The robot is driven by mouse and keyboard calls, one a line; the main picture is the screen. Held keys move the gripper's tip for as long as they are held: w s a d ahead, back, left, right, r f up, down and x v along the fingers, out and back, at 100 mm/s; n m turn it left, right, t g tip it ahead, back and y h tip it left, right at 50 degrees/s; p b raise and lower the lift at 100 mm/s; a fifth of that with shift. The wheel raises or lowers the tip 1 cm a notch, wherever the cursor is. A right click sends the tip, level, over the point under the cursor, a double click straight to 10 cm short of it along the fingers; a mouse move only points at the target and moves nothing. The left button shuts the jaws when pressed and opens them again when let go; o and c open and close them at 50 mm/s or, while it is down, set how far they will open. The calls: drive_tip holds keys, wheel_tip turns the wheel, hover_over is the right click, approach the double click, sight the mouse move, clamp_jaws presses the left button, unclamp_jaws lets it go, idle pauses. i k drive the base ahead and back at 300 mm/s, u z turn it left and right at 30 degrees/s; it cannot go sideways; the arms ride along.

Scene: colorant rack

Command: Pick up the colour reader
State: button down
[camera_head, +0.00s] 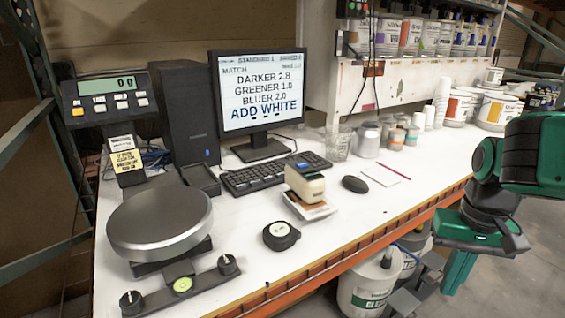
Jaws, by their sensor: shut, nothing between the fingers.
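My green and black arm is at the right, beyond the bench's front edge. My gripper (410,296) appears as dark grey parts low in the picture, beside the buckets under the bench. It is shut and empty, well apart from the reader and below it to the right. Its fingertips are hard to make out.
A mouse (355,184), a keyboard (274,174) and a monitor (258,100) are nearby. Cans (366,140) stand behind. The bench's orange edge (345,245) lies between gripper and reader.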

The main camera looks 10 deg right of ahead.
sight(307, 185)
drive_tip(key=z, duration=0.25)
drive_tip(key=i, duration=0.9)
drive_tip(key=u, duration=0.35)
